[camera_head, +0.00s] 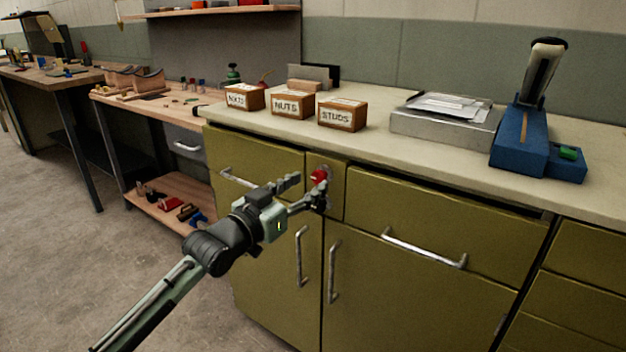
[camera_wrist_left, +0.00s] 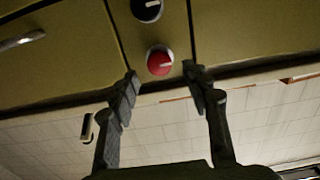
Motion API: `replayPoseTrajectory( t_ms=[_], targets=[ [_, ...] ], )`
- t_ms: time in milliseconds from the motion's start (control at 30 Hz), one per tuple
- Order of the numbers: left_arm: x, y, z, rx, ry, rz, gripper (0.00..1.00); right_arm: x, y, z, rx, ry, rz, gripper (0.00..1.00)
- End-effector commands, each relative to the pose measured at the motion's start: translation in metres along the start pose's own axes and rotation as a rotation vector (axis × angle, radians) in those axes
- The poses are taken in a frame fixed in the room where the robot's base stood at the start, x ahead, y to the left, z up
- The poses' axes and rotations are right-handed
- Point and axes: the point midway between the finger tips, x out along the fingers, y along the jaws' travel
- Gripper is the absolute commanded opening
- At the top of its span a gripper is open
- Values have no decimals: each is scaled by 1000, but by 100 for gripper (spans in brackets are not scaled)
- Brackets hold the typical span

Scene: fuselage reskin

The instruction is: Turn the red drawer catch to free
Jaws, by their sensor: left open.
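The red drawer catch (camera_head: 319,176) is a round red knob on the narrow olive panel between two drawers, just under the countertop. In the left wrist view the red catch (camera_wrist_left: 160,61) shows a pale pointer line, roughly sideways in that picture. My left gripper (camera_head: 309,190) is open close in front of the panel. In the left wrist view its two fingers (camera_wrist_left: 163,84) are spread to either side below the catch, with nothing between them. I cannot tell whether a finger touches the panel. My right gripper is in neither view.
A black knob (camera_wrist_left: 147,9) sits beside the red catch. Drawer handles (camera_head: 424,250) and door handles stick out from the olive cabinet. Boxes marked nuts (camera_head: 292,105) and studs (camera_head: 342,116), a metal tray (camera_head: 445,122) and a blue lever tool (camera_head: 521,140) stand on the countertop.

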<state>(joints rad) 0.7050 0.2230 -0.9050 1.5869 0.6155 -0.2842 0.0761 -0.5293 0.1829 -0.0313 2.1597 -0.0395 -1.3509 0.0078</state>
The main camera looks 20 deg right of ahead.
Motion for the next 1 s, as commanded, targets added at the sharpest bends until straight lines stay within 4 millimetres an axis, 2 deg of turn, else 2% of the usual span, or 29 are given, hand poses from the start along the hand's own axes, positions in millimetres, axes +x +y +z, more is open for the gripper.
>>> replayPoseTrajectory(
  t_ms=[100, 233, 600, 900, 1000],
  targets=[
    [19, 0, -1, 1, 2, 0, 48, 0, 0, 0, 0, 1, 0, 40],
    [32, 0, 0, 2, 0, -1, 48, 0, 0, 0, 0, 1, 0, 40],
    [38, 0, 0, 2, 0, -1, 46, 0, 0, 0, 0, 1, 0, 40],
    [38, 0, 0, 1, 0, -1, 9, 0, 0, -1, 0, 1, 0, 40],
    [38, 0, 0, 1, 0, -1, 0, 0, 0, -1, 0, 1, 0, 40]
  ],
)
